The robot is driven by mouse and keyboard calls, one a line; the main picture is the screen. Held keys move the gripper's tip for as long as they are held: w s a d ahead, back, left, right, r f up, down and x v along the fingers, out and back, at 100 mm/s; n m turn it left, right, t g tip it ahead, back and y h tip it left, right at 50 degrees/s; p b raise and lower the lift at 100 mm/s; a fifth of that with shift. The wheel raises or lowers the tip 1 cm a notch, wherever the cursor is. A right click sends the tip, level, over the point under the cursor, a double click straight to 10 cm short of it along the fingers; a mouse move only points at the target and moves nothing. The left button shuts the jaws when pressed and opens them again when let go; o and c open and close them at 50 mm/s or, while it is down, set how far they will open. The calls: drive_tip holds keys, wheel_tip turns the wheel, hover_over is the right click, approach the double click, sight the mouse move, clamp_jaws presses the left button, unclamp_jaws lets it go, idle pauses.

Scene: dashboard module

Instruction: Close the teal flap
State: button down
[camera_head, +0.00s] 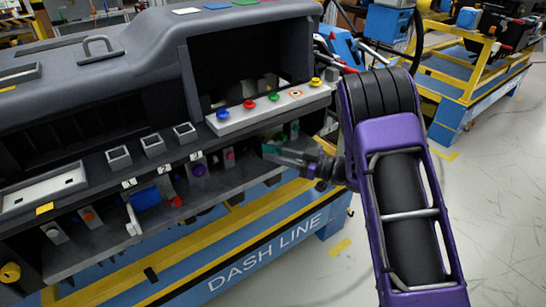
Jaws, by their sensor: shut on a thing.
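The teal flap (271,149) shows as a small teal patch under the front ledge of the dashboard module, below the strip of coloured knobs. Most of it is hidden by my gripper and the ledge's shadow, so I cannot tell its exact angle. My gripper (279,154) reaches in from the right, its fingers pointing left at the ledge. It is shut on the teal flap, though the contact is small in this view.
A pale strip (262,106) with several coloured knobs lies just above my gripper. A purple knob (199,171) and a blue block (146,197) sit along the lower shelf to the left. Open floor (495,190) lies right of my arm.

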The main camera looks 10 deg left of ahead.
sight(269, 149)
drive_tip(key=n+g, duration=0.1)
drive_tip(key=g, duration=0.1)
drive_tip(key=w+n+g, duration=0.1)
drive_tip(key=g, duration=0.1)
drive_tip(key=n+g, duration=0.1)
drive_tip(key=shift+w+d+n+g, duration=0.15)
drive_tip(key=shift+w+n+g, duration=0.1)
drive_tip(key=shift+n+g, duration=0.15)
drive_tip(key=shift+w+f+n+g+h, duration=0.1)
drive_tip(key=shift+w+n+g+h, duration=0.15)
drive_tip(key=shift+n+g, duration=0.45)
drive_tip(key=shift+w+n+g+h, duration=0.2)
drive_tip(key=shift+n+g, duration=0.15)
drive_tip(key=shift+g, duration=0.6)
drive_tip(key=shift+w+f+n+g+h, duration=0.1)
drive_tip(key=shift+w+n+g+h, duration=0.15)
drive_tip(key=shift+n+g, duration=0.45)
drive_tip(key=shift+g, duration=0.45)
drive_tip(key=c, duration=0.7)
unclamp_jaws()
drive_tip(key=shift+r, duration=0.1)
drive_tip(key=shift+w+r, duration=0.1)
drive_tip(key=shift+r+m+t, duration=0.1)
drive_tip(key=shift+m+t, duration=0.15)
drive_tip(key=shift+t, duration=0.15)
